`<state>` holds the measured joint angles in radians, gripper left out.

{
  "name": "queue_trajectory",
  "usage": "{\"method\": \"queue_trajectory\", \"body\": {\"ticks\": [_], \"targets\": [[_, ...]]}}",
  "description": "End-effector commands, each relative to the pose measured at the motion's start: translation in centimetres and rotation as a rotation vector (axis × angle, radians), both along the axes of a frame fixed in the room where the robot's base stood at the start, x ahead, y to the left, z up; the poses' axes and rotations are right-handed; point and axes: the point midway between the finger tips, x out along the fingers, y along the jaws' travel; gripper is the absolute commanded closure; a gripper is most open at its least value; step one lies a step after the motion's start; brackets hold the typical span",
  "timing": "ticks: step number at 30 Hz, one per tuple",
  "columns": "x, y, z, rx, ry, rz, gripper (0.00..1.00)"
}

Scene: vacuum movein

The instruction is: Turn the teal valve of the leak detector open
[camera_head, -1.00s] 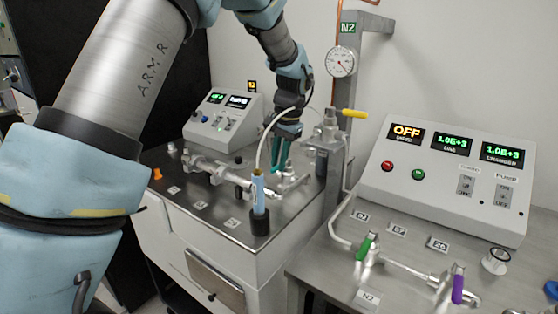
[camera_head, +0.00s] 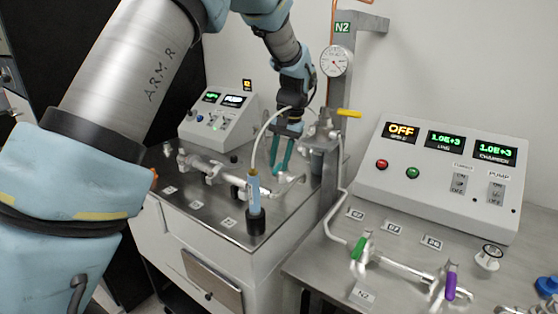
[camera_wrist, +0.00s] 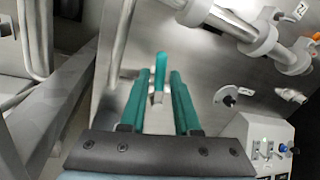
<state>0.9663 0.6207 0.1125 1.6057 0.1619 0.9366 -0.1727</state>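The teal valve handle (camera_wrist: 160,68) shows in the wrist view, a short bar on a metal stem standing from the steel top. My gripper (camera_head: 280,170) has teal fingers too. In the wrist view its two fingers are apart, with the handle between the fingertips and a visible gap on each side. It holds nothing. In the head view my gripper is low over the left cart's steel top (camera_head: 185,205), behind the blue upright cylinder (camera_head: 254,195). There I cannot tell the handle from the fingers.
Metal piping (camera_head: 205,165) lies left of my gripper. A control box (camera_head: 218,115) stands behind it. A post with a gauge (camera_head: 337,62) and a yellow-handled valve (camera_head: 349,113) rise close on the right. Green (camera_head: 360,246) and purple (camera_head: 450,286) handles sit on the right bench.

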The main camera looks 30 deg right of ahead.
Motion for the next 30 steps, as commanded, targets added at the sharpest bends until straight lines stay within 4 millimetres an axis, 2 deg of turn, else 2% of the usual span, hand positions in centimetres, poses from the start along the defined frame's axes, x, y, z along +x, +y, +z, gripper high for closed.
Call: {"method": "queue_trajectory", "body": {"ticks": [1, 4, 14, 17, 24, 30], "targets": [[0.0, 0.0, 0.0, 0.001, 0.001, 0.000, 0.63], [0.0, 0.0, 0.0, 0.001, 0.001, -0.001, 0.52], [-0.1, 0.0, 0.4, 0.001, 0.001, -0.001, 0.52], [-0.2, -0.2, 1.5, -0.001, -0.001, -0.001, 0.52], [-0.9, -0.9, 6.1, -0.003, -0.001, -0.002, 0.52], [-1.3, -1.3, 9.2, -0.001, -0.001, -0.001, 0.52]]}}
